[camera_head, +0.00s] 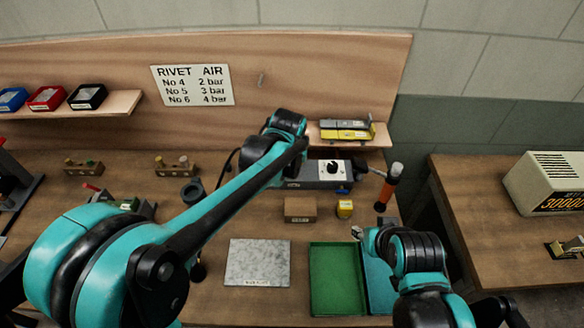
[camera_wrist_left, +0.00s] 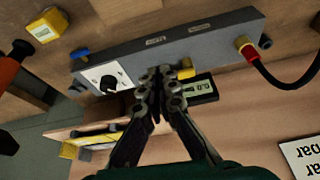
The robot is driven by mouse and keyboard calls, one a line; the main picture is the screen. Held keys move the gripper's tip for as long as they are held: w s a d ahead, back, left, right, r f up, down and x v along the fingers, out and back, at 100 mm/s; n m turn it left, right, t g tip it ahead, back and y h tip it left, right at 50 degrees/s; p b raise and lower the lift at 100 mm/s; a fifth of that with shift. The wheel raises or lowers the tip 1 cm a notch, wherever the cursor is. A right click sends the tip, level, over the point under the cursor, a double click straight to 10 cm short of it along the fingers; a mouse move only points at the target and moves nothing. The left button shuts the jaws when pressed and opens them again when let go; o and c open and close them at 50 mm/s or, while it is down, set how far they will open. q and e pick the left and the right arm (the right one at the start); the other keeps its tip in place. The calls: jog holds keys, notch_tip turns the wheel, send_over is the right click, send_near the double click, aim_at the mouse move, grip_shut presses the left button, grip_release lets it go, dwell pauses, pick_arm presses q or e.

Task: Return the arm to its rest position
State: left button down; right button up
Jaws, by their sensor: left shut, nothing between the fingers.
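My left arm (camera_head: 235,195) reaches from the lower left over the bench towards the back. Its teal wrist (camera_head: 284,124) is by the back board, and its fingers are hidden in the head view. In the left wrist view my left gripper (camera_wrist_left: 160,75) is shut and empty. Its fingertips appear in front of a grey control box (camera_wrist_left: 222,36) with a dial (camera_wrist_left: 110,80); I cannot tell whether they touch it. My right arm (camera_head: 418,255) is folded at the lower right. Its fingers do not show clearly.
The control box also shows in the head view (camera_head: 308,184). A shelf (camera_head: 378,140) with yellow and grey items is close to the left wrist. A grey plate (camera_head: 258,262), a green tray (camera_head: 336,280), a cardboard-coloured block (camera_head: 300,209) and an orange-handled tool (camera_head: 388,188) are nearby.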

pick_arm(q)
jog(key=v, duration=0.3)
jog(key=shift+s+d, duration=0.1)
jog(key=shift+s, duration=0.05)
pick_arm(e)
jog(key=shift+s+r, duration=0.1)
jog(key=shift+r, duration=0.35)
pick_arm(q)
jog(key=s+a+f+t+b, duration=0.1)
jog(key=s+a+f, duration=0.1)
jog(key=s+a, duration=0.6)
jog(key=s+a+f+t+b, duration=0.1)
jog(key=s+a+b, duration=0.1)
jog(key=s+a, duration=0.7)
jog(key=s, duration=0.4)
jog(key=shift+f+n+t+b, duration=0.3)
jog(key=shift+f+n+t, duration=0.1)
pick_arm(e)
notch_tip(320, 180, down, 4)
jog(key=shift+d+f, duration=0.1)
